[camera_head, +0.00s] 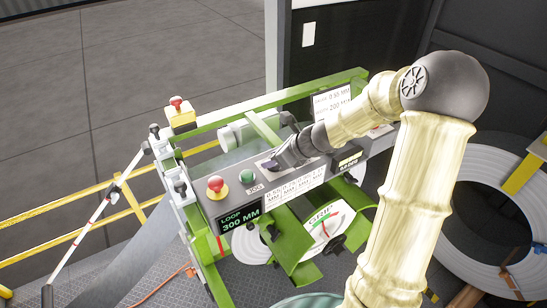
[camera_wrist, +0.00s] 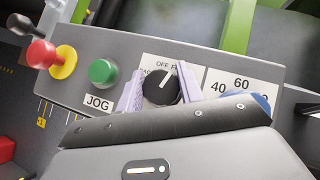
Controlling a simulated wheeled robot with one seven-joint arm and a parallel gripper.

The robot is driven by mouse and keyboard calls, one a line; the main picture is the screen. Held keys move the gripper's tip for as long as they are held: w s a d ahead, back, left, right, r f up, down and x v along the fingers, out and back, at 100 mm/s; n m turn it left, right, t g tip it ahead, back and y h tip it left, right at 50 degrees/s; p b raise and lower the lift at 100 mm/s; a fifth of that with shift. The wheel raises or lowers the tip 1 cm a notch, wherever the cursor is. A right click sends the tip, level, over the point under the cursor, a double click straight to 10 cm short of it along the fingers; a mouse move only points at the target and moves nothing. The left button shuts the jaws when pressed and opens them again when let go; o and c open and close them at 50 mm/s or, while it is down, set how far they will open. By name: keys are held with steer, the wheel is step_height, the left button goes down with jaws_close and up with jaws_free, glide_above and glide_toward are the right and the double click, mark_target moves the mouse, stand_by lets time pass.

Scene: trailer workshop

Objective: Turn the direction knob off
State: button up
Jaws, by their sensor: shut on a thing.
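The direction knob (camera_wrist: 161,90) is a black round dial on the grey control panel (camera_wrist: 80,85), in the middle of the wrist view. Its white pointer line aims up and slightly right, near the "OFF" and partly hidden "F" lettering above it; I cannot tell exactly which mark it meets. My gripper (camera_wrist: 160,84) has its two pale purple fingers on the left and right sides of the knob, shut on it. In the head view my gripper (camera_head: 273,164) reaches the panel's top face beside the green button, and the knob is hidden there.
Left of the knob are a green JOG button (camera_wrist: 102,72) and a red emergency button (camera_wrist: 41,54) on a yellow base. A blue dial (camera_wrist: 260,102) marked 40 and 60 is close on the right. A green machine frame (camera_head: 330,82) surrounds the panel.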

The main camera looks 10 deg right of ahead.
steer(key=shift+r+n+p, duration=0.2)
steer(key=shift+n+p, duration=0.1)
steer(key=shift+p, duration=0.25)
steer(key=shift+r+n+g+y+p, duration=0.1)
steer(key=shift+n+g+y+p, duration=0.3)
steer(key=shift+p, duration=0.6)
steer(key=n+g+y+p, duration=0.1)
steer(key=n+p, duration=0.1)
steer(key=p, duration=0.1)
steer(key=shift+g, duration=0.3)
steer(key=shift+f+n+g+y+p, duration=0.15)
steer(key=shift+n+g+y+p, duration=0.1)
steer(key=shift+n+g+p, duration=0.6)
steer(key=shift+f+n+g+y+p, duration=0.1)
steer(key=shift+n+g+y+p, duration=0.15)
steer(key=shift+n+g+p, duration=0.6)
steer(key=shift+n, duration=0.5)
steer(key=o, duration=1)
